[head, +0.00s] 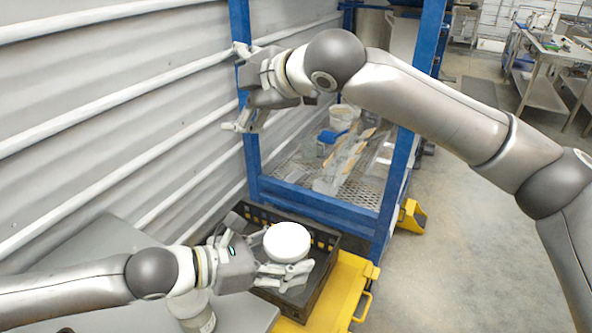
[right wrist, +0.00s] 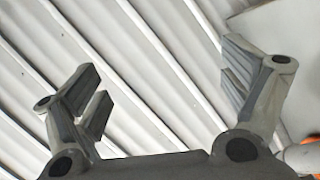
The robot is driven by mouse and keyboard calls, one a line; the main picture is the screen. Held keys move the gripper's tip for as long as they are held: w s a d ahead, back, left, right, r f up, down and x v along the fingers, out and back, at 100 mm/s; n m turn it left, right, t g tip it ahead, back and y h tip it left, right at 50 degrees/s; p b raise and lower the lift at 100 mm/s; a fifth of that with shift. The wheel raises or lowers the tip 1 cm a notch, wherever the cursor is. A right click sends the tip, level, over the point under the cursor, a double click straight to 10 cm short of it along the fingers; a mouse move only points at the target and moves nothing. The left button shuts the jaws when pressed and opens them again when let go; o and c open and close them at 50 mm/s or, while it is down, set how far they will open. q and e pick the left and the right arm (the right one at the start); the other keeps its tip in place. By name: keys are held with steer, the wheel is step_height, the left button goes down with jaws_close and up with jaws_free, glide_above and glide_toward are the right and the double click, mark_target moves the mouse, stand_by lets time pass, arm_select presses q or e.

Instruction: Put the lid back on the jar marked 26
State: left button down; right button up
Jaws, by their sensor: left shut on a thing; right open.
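The round white lid (head: 287,242) is in my left gripper (head: 275,252), which is shut on it above a black crate in the head view. A whitish jar (head: 192,313) stands on the grey surface at the bottom, partly hidden beneath my left forearm. Its top is hidden and I cannot read its marking. My right gripper (head: 239,88) is open and empty, raised high by the blue frame post. In the right wrist view its fingers (right wrist: 165,95) are spread with nothing between them.
The black crate (head: 328,240) sits beside a yellow platform (head: 350,285). A blue frame (head: 318,202) behind holds a mesh shelf with containers, including a blue-topped one (head: 333,135). A ribbed grey wall (head: 100,110) closes the left side. Open floor (head: 455,240) lies to the right.

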steer(key=s+a+r+n+t+y, duration=0.1)
steer(key=s+a+r+n+y, duration=0.1)
steer(key=r+n+y, duration=0.45)
steer(key=s+a+r+n+y, duration=0.1)
steer(key=a+r+n+y, duration=0.25)
steer(key=r, duration=0.65)
steer(key=s+a+n+g, duration=0.2)
steer(key=s+n+g, duration=1.15)
steer(key=n, duration=0.45)
steer(key=s+d+f+n+g+h, duration=0.1)
steer(key=s+d+f+n+h, duration=0.15)
steer(key=f+n+h, duration=0.35)
steer(key=s+d+f+n+g+h, duration=0.1)
steer(key=s+d+f+n+h, duration=0.15)
steer(key=f, duration=0.55)
steer(key=w+d+f+n+t+h, duration=0.1)
steer(key=w+d+f+t+h, duration=0.1)
steer(key=w+d+f+h, duration=0.1)
steer(key=w+d+f+n+t+h, duration=0.1)
steer(key=w+d+f+t+h, duration=0.2)
steer(key=d, duration=0.7)
step_height(320, 180, down, 3)
steer(key=h, duration=0.4)
steer(key=shift+w+r, duration=0.15)
steer(key=shift+w, duration=0.25)
